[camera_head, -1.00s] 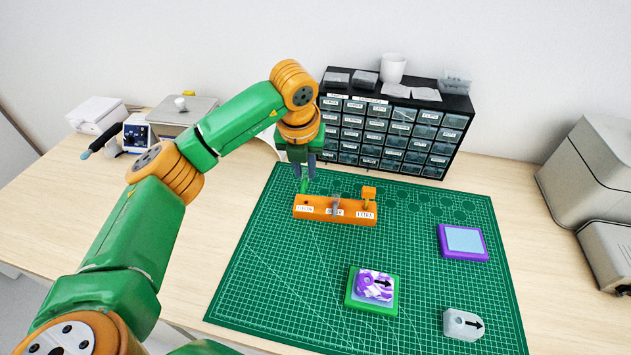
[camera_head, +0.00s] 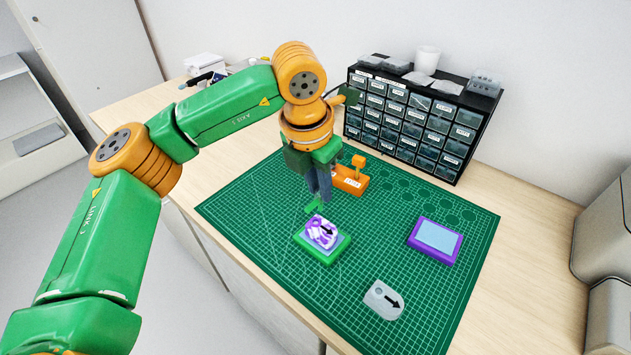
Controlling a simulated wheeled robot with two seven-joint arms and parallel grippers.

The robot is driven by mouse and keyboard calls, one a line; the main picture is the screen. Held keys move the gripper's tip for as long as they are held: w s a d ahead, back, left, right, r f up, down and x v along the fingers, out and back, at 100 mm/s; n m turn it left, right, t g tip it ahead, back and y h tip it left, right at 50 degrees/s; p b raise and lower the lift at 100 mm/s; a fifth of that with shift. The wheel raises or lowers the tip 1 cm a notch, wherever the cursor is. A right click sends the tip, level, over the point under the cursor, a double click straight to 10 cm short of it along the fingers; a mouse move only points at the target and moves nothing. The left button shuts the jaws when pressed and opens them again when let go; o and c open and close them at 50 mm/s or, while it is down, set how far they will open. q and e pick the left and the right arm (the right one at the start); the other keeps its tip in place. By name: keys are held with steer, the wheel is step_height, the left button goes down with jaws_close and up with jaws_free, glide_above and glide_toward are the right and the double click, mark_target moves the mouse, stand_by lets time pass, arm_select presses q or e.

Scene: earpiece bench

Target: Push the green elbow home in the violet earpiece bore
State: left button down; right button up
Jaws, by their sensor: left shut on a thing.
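The violet and white earpiece (camera_head: 319,229) lies in a green holder (camera_head: 324,256) on the mat, with a black arrow on it. My left gripper (camera_head: 320,196) points down just behind the earpiece, shut on the green elbow (camera_head: 313,206). The elbow is at the earpiece's back edge in the picture; I cannot tell whether it touches the earpiece or hangs above it. The bore cannot be made out. My right gripper is not in view.
An orange rack (camera_head: 350,183) stands behind my gripper, partly hidden by it. A violet-framed pad (camera_head: 436,238) and a grey piece with an arrow (camera_head: 381,301) lie on the green mat (camera_head: 270,240). A black drawer cabinet (camera_head: 412,120) stands at the back.

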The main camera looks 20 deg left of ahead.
arm_select(q)
steer(key=w+a, duration=0.1)
steer(key=a, duration=0.1)
steer(key=b, duration=0.5)
glide_above(317, 222)
steer(key=f, duration=0.5)
steer(key=shift+s+a, duration=0.2)
steer(key=shift+s, duration=0.2)
steer(key=shift+r, duration=0.1)
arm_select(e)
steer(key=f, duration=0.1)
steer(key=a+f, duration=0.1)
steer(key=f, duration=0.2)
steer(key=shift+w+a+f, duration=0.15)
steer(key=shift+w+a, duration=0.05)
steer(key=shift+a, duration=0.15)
arm_select(q)
steer(key=shift+s+d+p, duration=0.1)
steer(key=shift+p, duration=0.2)
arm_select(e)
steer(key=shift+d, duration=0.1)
arm_select(q)
steer(key=shift+f+b, duration=1.3)
steer(key=shift+f, duration=0.1)
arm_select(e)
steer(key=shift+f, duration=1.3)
arm_select(q)
steer(key=c, duration=0.7)
jaws_free()
